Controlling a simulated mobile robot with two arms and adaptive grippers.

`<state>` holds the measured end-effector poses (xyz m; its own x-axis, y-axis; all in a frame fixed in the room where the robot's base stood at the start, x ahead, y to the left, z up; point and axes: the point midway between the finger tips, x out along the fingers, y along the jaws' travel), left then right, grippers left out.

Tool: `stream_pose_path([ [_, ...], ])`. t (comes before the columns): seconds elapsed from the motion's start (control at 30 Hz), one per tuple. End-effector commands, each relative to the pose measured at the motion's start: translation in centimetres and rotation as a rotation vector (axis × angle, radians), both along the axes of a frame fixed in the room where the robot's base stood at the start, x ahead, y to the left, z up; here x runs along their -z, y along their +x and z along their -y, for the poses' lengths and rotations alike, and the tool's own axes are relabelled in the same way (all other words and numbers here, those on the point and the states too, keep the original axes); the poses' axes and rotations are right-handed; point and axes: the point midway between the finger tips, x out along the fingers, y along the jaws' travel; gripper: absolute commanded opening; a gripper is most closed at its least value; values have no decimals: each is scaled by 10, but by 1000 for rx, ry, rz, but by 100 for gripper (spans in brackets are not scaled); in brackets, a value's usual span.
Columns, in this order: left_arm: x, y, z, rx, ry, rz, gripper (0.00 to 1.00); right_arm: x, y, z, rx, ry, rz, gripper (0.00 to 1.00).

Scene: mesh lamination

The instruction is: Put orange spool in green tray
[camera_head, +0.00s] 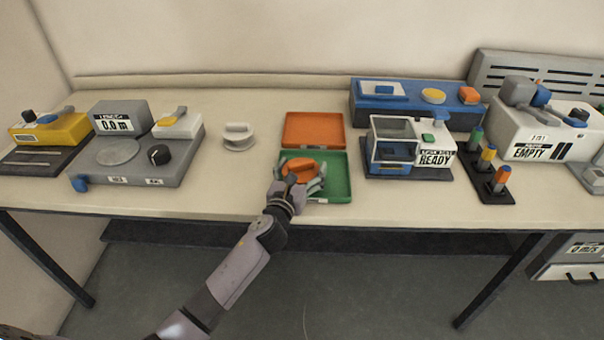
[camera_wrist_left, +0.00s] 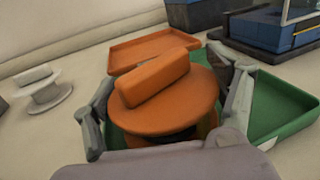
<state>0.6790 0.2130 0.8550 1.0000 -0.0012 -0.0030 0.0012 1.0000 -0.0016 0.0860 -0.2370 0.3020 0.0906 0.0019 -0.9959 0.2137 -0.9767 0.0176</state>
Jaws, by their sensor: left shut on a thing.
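The orange spool (camera_head: 300,167) is between the fingers of my left gripper (camera_head: 303,184), over the green tray (camera_head: 341,178). In the left wrist view the spool (camera_wrist_left: 163,95) fills the middle, its bar-shaped top up, with the fingers of the left gripper (camera_wrist_left: 165,125) closed on both sides of it. The green tray (camera_wrist_left: 285,110) shows behind and to the right of it. I cannot tell whether the spool touches the tray floor. My right gripper is not in view.
An orange tray (camera_head: 312,130) lies directly behind the green one. A white spool (camera_head: 238,136) stands to the left. A grey scale (camera_head: 140,150) is further left, and a blue-and-white READY device (camera_head: 410,150) stands close on the right. The table front between them is clear.

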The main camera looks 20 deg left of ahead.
Motion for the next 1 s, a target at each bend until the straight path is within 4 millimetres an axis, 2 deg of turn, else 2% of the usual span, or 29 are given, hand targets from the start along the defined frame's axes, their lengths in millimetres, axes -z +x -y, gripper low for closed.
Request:
stream_pose_path([
  [0.4,7,0,0,1,1,1,49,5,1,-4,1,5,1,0],
  [0.43,6,0,0,0,1,1,82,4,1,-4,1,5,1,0],
  [0.7,6,0,0,0,1,1,100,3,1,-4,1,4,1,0],
  [1.0,6,0,0,0,1,1,100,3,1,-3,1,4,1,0],
])
